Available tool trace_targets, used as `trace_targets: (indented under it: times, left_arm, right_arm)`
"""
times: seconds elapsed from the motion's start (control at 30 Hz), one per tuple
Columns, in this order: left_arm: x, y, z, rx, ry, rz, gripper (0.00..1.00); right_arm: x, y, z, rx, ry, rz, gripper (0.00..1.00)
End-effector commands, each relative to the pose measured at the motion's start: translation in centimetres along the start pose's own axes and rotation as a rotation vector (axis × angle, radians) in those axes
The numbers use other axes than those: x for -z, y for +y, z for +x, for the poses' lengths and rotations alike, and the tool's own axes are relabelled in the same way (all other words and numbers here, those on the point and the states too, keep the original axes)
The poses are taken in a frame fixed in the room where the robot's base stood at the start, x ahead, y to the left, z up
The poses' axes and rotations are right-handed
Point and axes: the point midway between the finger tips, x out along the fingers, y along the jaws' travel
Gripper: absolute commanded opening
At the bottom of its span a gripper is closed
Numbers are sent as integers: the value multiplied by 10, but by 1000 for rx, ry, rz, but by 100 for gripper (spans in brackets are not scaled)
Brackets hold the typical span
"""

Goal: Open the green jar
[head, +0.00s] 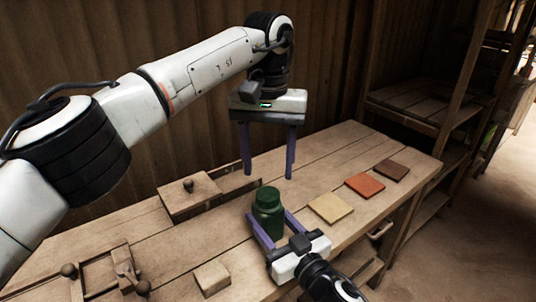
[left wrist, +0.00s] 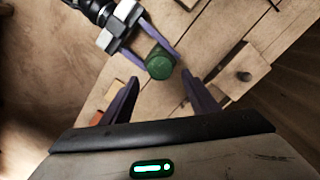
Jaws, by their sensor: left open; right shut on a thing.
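The green jar (head: 267,217) stands upright on the wooden workbench (head: 335,155) with its dark green lid (head: 267,195) on top. My right gripper (head: 266,228) comes in from the lower right and is shut around the jar's body, one purple finger on each side. My left gripper (head: 268,175) is open and empty, its fingers pointing down above the bench, higher than the jar and behind it. In the left wrist view the lid (left wrist: 159,65) shows from above, beyond and between the tips of my left gripper (left wrist: 160,85). The right gripper's fingers (left wrist: 155,38) show there beside the jar.
A yellowish tile (head: 331,208), an orange tile (head: 365,185) and a brown tile (head: 391,170) lie in a row right of the jar. A wooden box with a knobbed lid (head: 190,195) is left of it. A small wooden block (head: 212,278) lies near the front edge.

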Motion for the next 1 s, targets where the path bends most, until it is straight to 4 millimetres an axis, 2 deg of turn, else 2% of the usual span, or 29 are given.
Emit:
trace_targets:
  times: [0.1, 0.33, 0.5, 0.77, 1.0]
  left_arm:
    - [-1, -1, 22, 0, -5, -1, 55]
    - [-1, -1, 52, 0, -3, -3, 55]
    - [0, -1, 61, 1, -2, -4, 55]
    - [0, -1, 62, 0, -1, -4, 55]
    - [0, -1, 62, 0, -2, -4, 14]
  right_arm:
    - [0, 0, 0, 0, -1, 0, 0]
    - [0, 0, 0, 0, -1, 0, 0]
    - [0, 0, 0, 0, -1, 0, 0]
    - [0, 0, 0, 0, -1, 0, 0]
    - [0, 0, 0, 0, 0, 0, 0]
